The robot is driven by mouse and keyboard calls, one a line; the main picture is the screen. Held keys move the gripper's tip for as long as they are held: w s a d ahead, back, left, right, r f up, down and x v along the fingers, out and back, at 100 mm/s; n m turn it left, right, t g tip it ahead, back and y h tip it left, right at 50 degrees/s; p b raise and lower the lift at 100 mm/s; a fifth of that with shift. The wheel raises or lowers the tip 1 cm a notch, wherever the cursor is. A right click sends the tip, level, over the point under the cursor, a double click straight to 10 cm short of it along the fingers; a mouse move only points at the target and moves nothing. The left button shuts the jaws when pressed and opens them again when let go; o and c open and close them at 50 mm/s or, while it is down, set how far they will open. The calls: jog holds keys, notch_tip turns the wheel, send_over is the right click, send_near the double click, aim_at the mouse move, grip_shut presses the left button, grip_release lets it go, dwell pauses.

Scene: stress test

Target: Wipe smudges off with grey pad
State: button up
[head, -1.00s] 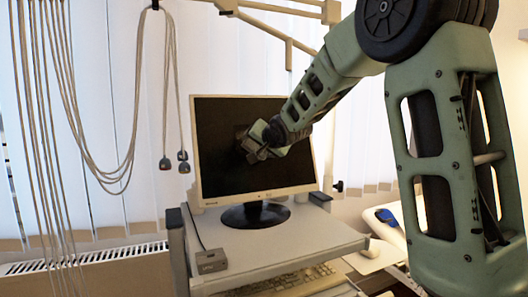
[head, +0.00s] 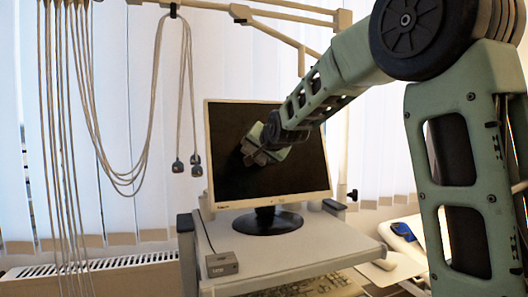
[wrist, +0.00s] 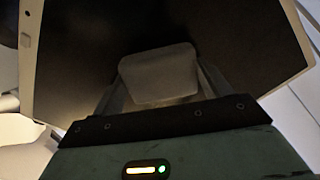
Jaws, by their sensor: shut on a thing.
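A monitor with a pale frame and a dark screen (head: 232,130) stands upright on a grey desk cart; its screen also fills much of the wrist view (wrist: 75,60). My gripper (head: 250,152) is in front of the screen, near its middle. In the wrist view my gripper (wrist: 158,90) is shut on the grey pad (wrist: 158,72), which sits between the fingers and faces the screen. I cannot tell whether the pad touches the glass. No smudges can be made out on the dark screen.
The cart top (head: 320,235) holds a small grey box (head: 222,264) at the front left. A keyboard (head: 310,287) lies on a lower shelf. Hanging cords (head: 110,130) and a radiator (head: 80,270) are at the left. A pale overhead frame (head: 290,20) stands behind the monitor.

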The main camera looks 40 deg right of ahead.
jog(key=shift+w+a+r+p, duration=0.1)
jog(key=shift+a+r+p, duration=0.15)
jog(key=shift+p, duration=0.4)
jog(key=shift+w+a+f+p, duration=0.15)
jog(key=shift+a+p, duration=0.55)
jog(key=shift+p, duration=0.5)
jog(key=shift+w+d+r+p, duration=0.1)
jog(key=shift+w+r+p, duration=0.15)
jog(key=shift+r, duration=0.45)
jog(key=shift+w+d+r+p, duration=0.15)
jog(key=shift+w+r, duration=0.1)
jog(key=shift+r, duration=0.4)
jog(key=shift+s+d+f+b, duration=0.2)
jog(key=shift+d+b, duration=0.35)
jog(key=shift+b, duration=0.65)
jog(key=d+b, duration=0.1)
jog(key=b, duration=0.1)
jog(key=d+b, duration=0.1)
jog(key=b, duration=0.2)
jog(key=shift+s, duration=0.25)
jog(key=shift+s+d+r+b, duration=0.1)
jog(key=shift+d+b, duration=0.1)
jog(key=shift+b, duration=0.15)
